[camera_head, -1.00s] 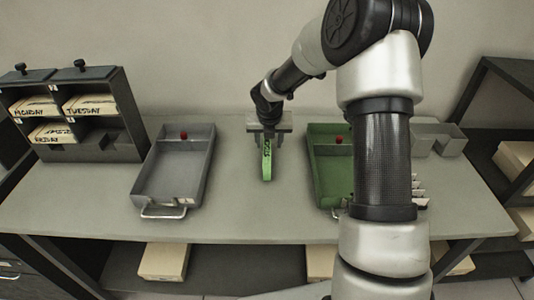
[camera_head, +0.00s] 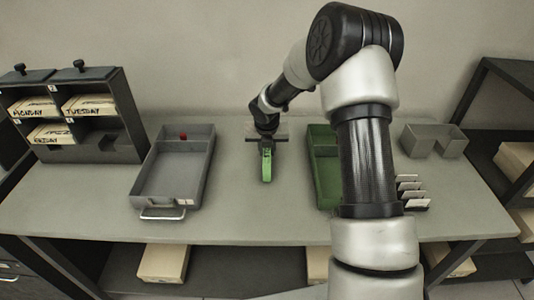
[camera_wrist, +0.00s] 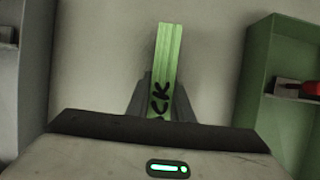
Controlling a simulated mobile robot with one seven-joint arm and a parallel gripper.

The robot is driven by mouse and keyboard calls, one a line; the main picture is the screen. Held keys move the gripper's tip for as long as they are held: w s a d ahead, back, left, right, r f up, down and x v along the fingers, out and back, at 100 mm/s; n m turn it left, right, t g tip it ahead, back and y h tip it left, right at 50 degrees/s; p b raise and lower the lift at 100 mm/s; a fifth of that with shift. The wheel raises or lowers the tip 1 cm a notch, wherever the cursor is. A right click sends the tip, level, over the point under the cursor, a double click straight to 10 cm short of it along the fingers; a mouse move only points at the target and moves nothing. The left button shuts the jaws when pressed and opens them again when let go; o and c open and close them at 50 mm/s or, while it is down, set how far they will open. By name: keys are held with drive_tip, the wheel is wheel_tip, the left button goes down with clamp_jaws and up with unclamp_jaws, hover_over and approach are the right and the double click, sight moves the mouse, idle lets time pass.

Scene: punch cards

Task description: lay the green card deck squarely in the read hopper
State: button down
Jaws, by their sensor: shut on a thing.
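My gripper (camera_head: 267,148) is shut on the green card deck (camera_head: 266,168) above the middle of the table, between the two trays. In the wrist view the deck (camera_wrist: 167,70) stands narrow edge outward between the gripper's fingers (camera_wrist: 160,100), with dark lettering ending in "CK" on it. The read hopper carries no label I can read. A grey tray (camera_head: 141,190) with a red knob lies to the left of the deck, and a green tray (camera_head: 324,195) lies to the right, partly hidden by my arm. I cannot tell which holder is the read hopper.
A dark pigeonhole rack (camera_head: 100,148) with labelled card decks stands at the left. A small notched grey box (camera_head: 425,140) and a rack of upright plates (camera_head: 409,190) stand at the right. The grey table (camera_head: 240,215) is bare in front of the deck.

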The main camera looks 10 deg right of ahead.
drive_tip(key=shift+r, duration=0.1)
wheel_tip(320, 180, up, 9)
drive_tip(key=shift+r+p, duration=0.15)
drive_tip(key=shift+p, duration=0.55)
drive_tip(key=shift+r, duration=0.3)
drive_tip(key=shift+s+f+m+h, duration=0.1)
drive_tip(key=shift+s+m+h, duration=0.35)
drive_tip(key=shift+m, duration=0.45)
drive_tip(key=s+m+g+y+p, duration=0.1)
drive_tip(key=s+m+g, duration=0.3)
drive_tip(key=s+m, duration=0.5)
drive_tip(key=s+m+g+p, duration=0.3)
drive_tip(key=s+m, duration=0.7)
drive_tip(key=m, duration=1.3)
drive_tip(key=shift+s+a+g+y, duration=0.2)
drive_tip(key=shift+g+y, duration=0.15)
drive_tip(key=shift+g, duration=0.55)
drive_tip(key=shift+r, duration=0.2)
